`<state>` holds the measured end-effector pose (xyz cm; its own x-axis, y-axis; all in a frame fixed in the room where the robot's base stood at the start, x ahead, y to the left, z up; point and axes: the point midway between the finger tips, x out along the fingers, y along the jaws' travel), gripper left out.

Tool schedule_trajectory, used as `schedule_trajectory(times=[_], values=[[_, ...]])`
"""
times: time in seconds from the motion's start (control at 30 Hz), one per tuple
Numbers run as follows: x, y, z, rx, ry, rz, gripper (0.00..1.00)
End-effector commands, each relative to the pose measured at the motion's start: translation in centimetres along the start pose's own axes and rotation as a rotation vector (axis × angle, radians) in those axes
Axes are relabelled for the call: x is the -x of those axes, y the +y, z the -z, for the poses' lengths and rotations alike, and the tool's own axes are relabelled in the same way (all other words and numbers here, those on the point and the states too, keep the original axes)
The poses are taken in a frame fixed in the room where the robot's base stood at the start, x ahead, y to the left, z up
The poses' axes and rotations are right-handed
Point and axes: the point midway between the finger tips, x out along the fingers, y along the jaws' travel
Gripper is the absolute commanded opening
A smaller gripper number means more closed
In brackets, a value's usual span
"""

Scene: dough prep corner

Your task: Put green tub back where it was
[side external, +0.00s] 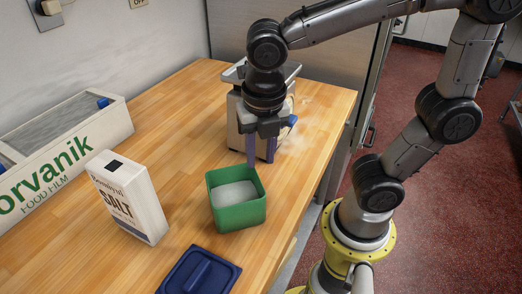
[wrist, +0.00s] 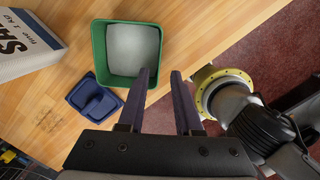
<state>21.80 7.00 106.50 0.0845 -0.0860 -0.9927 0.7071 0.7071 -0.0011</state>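The green tub (side external: 240,217) stands upright and open on the wooden worktop, with white contents inside. It also shows at the top of the wrist view (wrist: 99,50). My gripper (side external: 260,158) points down behind the tub in the side view, apart from it as far as I can tell. Its two dark blue fingers are spread with nothing between them, as the wrist view shows (wrist: 162,73). In the wrist view the left fingertip overlaps the tub's lower right corner. A blue lid with a raised handle (side external: 199,272) lies flat on the worktop near the tub.
A salt box (side external: 128,197) stands left of the tub. A food film box (side external: 65,155) lies against the wall. A metal appliance (side external: 235,120) stands behind my gripper, with white powder nearby. The worktop (side external: 175,110) is clear at back left; its right edge is close to the tub.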

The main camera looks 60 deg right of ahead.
Motion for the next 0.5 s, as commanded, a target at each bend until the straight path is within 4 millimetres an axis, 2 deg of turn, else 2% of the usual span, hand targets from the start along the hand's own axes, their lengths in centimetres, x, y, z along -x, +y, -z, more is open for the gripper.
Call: schedule_trajectory(times=[0.13, 0.23, 0.37, 0.5], values=[[0.8, -0.3, -0.1, -0.068, -0.002, -0.015, 0.33], [1.1, -1.1, -0.4, -0.246, -0.001, -0.046, 0.33], [1.6, -2.7, -0.9, -0.621, 0.007, -0.114, 0.33], [2.0, -4.4, -1.3, -1.067, 0.040, -0.197, 0.33]])
